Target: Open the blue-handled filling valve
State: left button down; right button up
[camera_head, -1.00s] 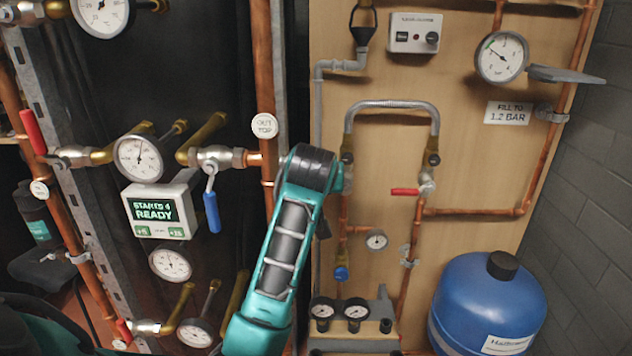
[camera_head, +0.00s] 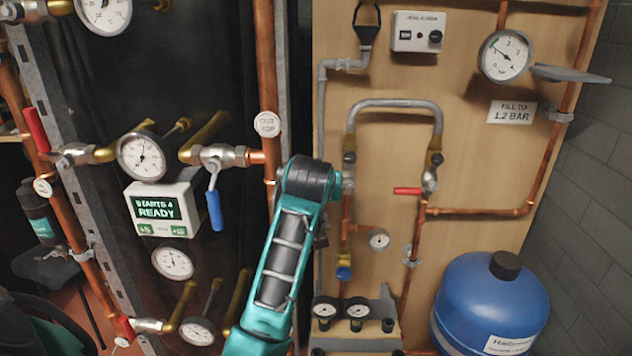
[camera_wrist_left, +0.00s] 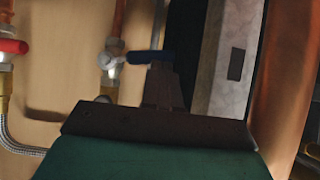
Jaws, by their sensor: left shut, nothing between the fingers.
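The blue handle (camera_wrist_left: 150,57) shows in the left wrist view, lying sideways from its silver valve body (camera_wrist_left: 112,62). In the head view my left arm hides this handle; only part of the valve (camera_head: 347,182) shows beside the wrist, below the left end of the grey hose loop. My left gripper (camera_wrist_left: 162,72) is shut and empty, its fingertips overlapping the handle's edge in the wrist view. I cannot tell whether they touch it. In the head view the arm hides the fingertips. My right gripper is not in view.
Another blue lever (camera_head: 214,210) hangs on the left pipework. A pressure gauge (camera_head: 505,56) is at upper right above a blue vessel (camera_head: 491,305). A copper pipe (camera_head: 266,90) runs close left of my wrist.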

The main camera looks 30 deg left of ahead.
pick_arm(q)
jog(key=v, duration=1.2)
jog(key=shift+s+d+r, duration=0.2)
